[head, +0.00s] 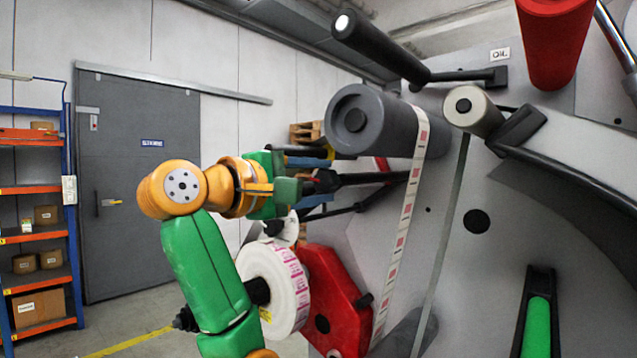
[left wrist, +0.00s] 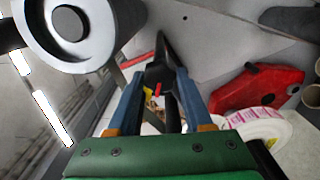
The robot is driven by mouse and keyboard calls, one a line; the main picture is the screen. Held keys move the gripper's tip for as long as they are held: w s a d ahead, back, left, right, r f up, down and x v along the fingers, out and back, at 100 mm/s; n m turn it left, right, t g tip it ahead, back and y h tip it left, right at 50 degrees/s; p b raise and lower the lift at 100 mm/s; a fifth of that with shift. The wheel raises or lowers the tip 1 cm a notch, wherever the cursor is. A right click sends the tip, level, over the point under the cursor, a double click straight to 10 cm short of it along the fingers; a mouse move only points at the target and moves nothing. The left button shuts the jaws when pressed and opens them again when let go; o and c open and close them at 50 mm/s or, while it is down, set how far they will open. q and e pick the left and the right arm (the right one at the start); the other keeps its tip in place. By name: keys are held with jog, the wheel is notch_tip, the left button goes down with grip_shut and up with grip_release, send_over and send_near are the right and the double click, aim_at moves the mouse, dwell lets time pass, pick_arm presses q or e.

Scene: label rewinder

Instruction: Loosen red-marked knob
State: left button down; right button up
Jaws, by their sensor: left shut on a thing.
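The red-marked knob (left wrist: 160,76) is black with a small red mark and sits between the two blue fingers of my left gripper (left wrist: 159,88) in the left wrist view. In the head view my left gripper (head: 308,181) reaches the knob (head: 326,181) at the end of a dark shaft, below the large grey roller. The gripper is shut on the knob, and its fingers hide part of it. My right gripper is not in view.
The grey roller (head: 372,122) is close above the gripper, with a printed label strip (head: 405,215) running down from it. A white label roll (head: 275,285) and a red part (head: 335,300) are below. A grey door (head: 135,180) and shelf (head: 38,240) stand behind.

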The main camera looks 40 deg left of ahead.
pick_arm(q)
jog(key=shift+c, duration=1.5)
grip_release()
jog(key=shift+a, duration=0.1)
jog(key=s+b, duration=0.5)
jog(key=s, duration=0.2)
jog(key=shift+a, duration=0.3)
jog(key=shift+s, duration=0.1)
